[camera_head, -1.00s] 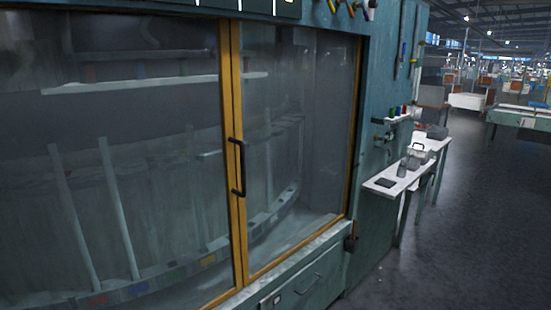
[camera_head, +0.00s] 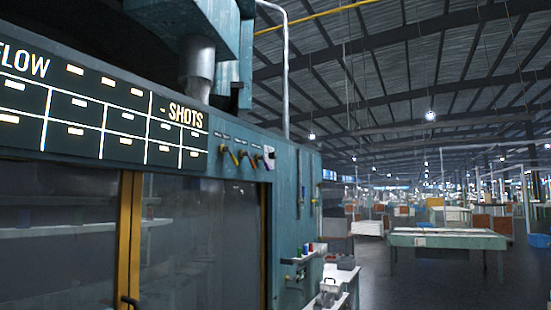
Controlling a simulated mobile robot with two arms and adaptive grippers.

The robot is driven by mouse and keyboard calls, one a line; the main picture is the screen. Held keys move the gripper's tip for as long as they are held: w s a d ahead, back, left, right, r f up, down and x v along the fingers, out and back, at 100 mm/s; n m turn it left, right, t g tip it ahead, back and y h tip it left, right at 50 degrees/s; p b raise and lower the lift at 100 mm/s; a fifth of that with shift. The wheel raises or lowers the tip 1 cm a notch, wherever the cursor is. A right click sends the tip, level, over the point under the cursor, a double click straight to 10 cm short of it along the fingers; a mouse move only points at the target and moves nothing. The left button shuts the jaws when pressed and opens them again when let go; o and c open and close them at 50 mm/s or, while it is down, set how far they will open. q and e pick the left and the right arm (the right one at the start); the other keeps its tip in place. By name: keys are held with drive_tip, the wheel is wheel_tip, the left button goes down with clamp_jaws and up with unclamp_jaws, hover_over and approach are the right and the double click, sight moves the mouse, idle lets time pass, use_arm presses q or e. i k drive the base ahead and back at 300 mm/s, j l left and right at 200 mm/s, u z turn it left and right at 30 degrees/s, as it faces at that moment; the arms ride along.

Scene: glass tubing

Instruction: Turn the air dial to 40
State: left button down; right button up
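A row of several small dials (camera_head: 238,155) with coloured pointers sits on the teal panel above the right glass door, to the right of the dark display board. The rightmost dial has a pale, whitish part (camera_head: 269,157). Small labels stand above the dials but are too small to read, so I cannot tell which one is the air dial or what it is set to. Neither of my grippers shows in the view.
The display board (camera_head: 103,128) reads "FLOW" and "SHOTS". Yellow-framed glass doors (camera_head: 130,240) with a black handle stand below it. At right, a shelf (camera_head: 303,254) and a side bench (camera_head: 330,300) stick out from the cabinet. Floor beyond is open toward a table (camera_head: 447,240).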

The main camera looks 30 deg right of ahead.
sight(272, 155)
drive_tip(key=i+l, duration=0.1)
drive_tip(key=l, duration=0.3)
drive_tip(key=i+l+u, duration=0.15)
drive_tip(key=l, duration=0.2)
drive_tip(key=i+l, duration=0.1)
drive_tip(key=l, duration=0.3)
